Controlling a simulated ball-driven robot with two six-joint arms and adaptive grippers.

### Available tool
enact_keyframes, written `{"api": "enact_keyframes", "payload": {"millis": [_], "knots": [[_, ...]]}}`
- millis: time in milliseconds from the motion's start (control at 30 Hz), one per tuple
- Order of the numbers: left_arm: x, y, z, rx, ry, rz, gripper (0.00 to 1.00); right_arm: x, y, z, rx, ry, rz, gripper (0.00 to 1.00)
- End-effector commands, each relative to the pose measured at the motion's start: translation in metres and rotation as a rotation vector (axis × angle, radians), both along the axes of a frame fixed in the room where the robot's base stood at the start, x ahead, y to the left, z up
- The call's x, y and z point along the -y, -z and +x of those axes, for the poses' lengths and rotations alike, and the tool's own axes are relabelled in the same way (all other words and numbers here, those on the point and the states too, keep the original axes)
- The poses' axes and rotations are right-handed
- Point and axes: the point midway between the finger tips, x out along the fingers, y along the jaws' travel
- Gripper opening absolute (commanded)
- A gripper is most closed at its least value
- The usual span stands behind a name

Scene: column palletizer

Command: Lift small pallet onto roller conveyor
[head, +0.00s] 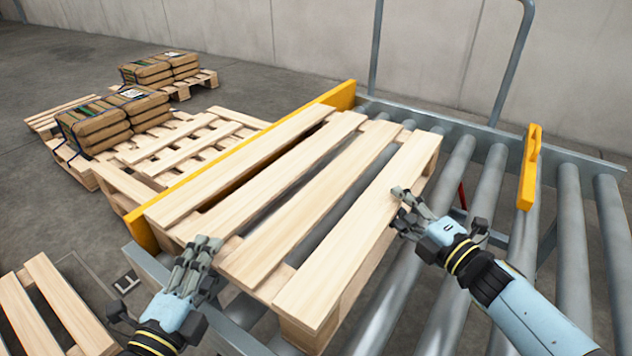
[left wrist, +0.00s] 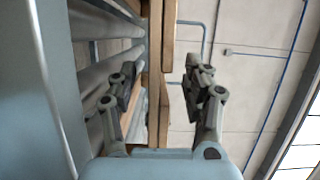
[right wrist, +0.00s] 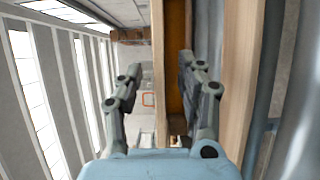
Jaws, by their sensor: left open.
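The small pallet (head: 300,205), of light wooden slats, is over the roller conveyor (head: 455,175), beside its yellow side guide (head: 335,97). I cannot tell whether its underside touches the rollers. My left gripper (head: 198,262) is open at the pallet's near left end. In the left wrist view a pallet board (left wrist: 166,70) shows between its spread fingers. My right gripper (head: 402,205) is at the pallet's right side. In the right wrist view its fingers are apart, with a thin board edge (right wrist: 157,80) between them and gaps on both sides.
Another yellow guide (head: 529,168) stands on the conveyor's right. A grey rail (head: 510,65) rises behind. Left of the conveyor, pallets (head: 195,140) stand on the floor, some carrying brown sacks (head: 110,122). Another pallet (head: 62,300) lies at the lower left. Bare rollers extend to the right.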

Motion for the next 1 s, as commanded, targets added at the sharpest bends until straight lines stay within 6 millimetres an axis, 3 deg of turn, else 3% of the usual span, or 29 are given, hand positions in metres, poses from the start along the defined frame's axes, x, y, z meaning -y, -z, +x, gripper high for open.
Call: {"api": "enact_keyframes", "payload": {"millis": [100,300,700,1000], "knots": [[0.005,-0.001,0.021,0.001,0.0,-0.001,0.5,-0.011,0.0,0.018,-0.001,0.0,0.001,0.38],[0.01,0.0,0.041,0.0,0.0,0.0,0.5,-0.021,0.0,0.036,0.0,0.0,0.002,0.38],[0.012,0.001,0.046,-0.001,0.0,0.0,0.5,-0.024,0.001,0.041,0.0,0.0,0.0,0.38],[0.012,0.001,0.045,-0.001,0.0,0.0,0.1,-0.024,0.001,0.04,0.0,0.001,0.0,0.0]]}}
